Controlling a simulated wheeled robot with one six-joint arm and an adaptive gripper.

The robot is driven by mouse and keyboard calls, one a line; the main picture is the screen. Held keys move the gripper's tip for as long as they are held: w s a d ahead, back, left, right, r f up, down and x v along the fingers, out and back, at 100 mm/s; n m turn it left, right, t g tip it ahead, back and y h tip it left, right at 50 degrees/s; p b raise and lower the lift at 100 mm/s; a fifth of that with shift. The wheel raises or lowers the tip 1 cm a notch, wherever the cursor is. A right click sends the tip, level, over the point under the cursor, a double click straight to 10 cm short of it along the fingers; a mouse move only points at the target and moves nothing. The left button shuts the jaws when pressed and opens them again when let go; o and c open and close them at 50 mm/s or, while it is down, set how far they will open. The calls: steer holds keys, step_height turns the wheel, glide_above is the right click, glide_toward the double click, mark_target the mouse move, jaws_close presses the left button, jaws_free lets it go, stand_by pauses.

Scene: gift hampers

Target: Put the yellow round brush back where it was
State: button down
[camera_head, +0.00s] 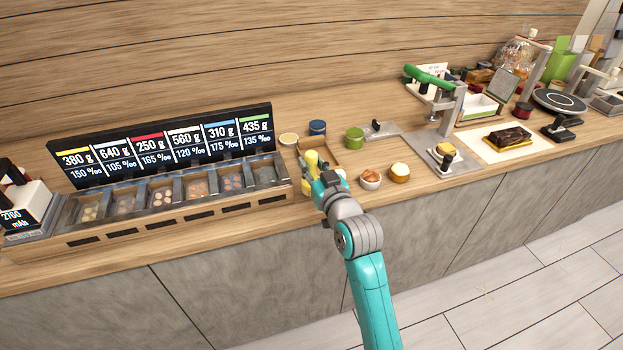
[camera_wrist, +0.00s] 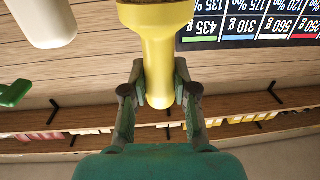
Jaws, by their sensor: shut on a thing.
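The yellow round brush (camera_head: 312,160) is in my gripper (camera_head: 318,175), above the counter at the right end of the row of compartments. In the wrist view my gripper (camera_wrist: 160,100) has its two fingers closed on the yellow handle of the brush (camera_wrist: 158,55), one on each side. The wide end of the brush is at the top edge of that view and partly cut off. In the head view my gripper hides part of the brush and the counter below it.
A wooden tray (camera_head: 347,158) lies just right of the brush. Small round pots, one green (camera_head: 354,138), one blue (camera_head: 317,128), stand behind; two bowls (camera_head: 370,179) (camera_head: 399,172) stand at the front right. The black price board (camera_head: 165,145) rises behind the compartments (camera_head: 175,192) on the left.

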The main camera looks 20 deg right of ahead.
steer(key=shift+f, duration=2.05)
steer(key=shift+f, duration=0.1)
steer(key=c, duration=0.9)
jaws_free()
steer(key=shift+s, duration=0.2)
steer(key=s, duration=1.1)
steer(key=shift+s+d, duration=0.3)
steer(key=shift+d, duration=0.15)
